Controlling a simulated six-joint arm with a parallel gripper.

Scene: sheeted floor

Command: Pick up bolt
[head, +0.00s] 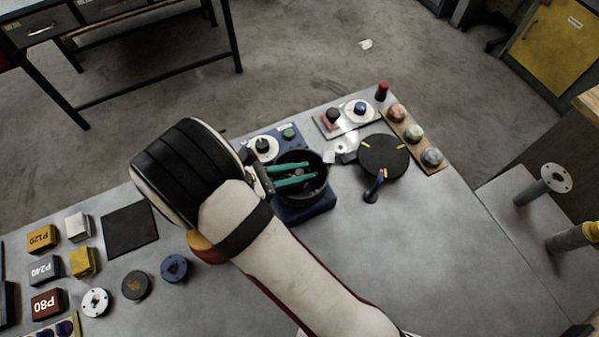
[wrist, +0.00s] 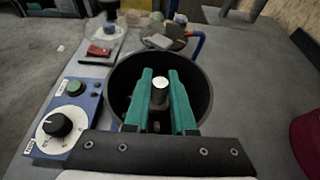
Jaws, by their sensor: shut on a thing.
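My gripper (wrist: 160,90) has two green fingers, which reach into a round black bowl (wrist: 205,72). In the wrist view a grey metal bolt (wrist: 160,83) stands between the fingertips, its round end facing up, and the fingers are shut on it. The lower part of the bolt is hidden by the fingers and the dark bowl. In the head view my gripper (head: 293,174) shows over the black bowl (head: 316,158), and the bolt cannot be made out there. I cannot tell whether the bolt touches the bowl's floor.
A blue control box with a knob (wrist: 58,124) stands beside the bowl. A dark round disc with a blue handle (head: 384,157) is to the right. Sanding blocks (head: 47,270) and small discs (head: 174,267) lie at left.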

